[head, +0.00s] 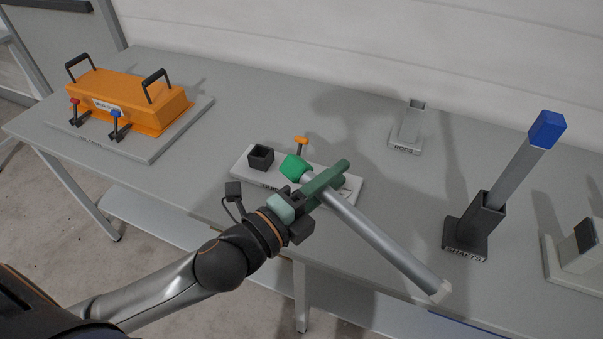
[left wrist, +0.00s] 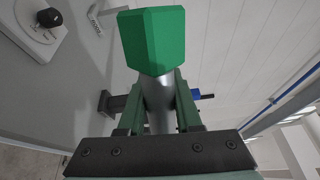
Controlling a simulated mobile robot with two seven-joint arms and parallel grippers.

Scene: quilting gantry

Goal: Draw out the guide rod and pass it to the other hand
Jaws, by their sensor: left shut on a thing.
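The guide rod (head: 380,236) is a round silver bar with a green head (head: 294,167) and a pale far end. My left gripper (head: 325,182) is shut on it just below the head. The rod slants down to the right in the head view, clear of any socket, its far end over the table's front part. In the left wrist view the green head (left wrist: 153,40) stands above the fingers, with the bar (left wrist: 158,100) between them. A pale plate (head: 346,186) with a black square socket (head: 261,157) and an orange lever (head: 300,141) is behind the gripper. My right gripper is not in view.
A grey holder marked RODS (head: 407,130) stands at the back. A dark SHAFTS holder (head: 465,232) at the right carries a tall blue-topped shaft (head: 520,165). An orange cover (head: 128,100) with black handles sits at the left. The tabletop (head: 215,125) between is bare.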

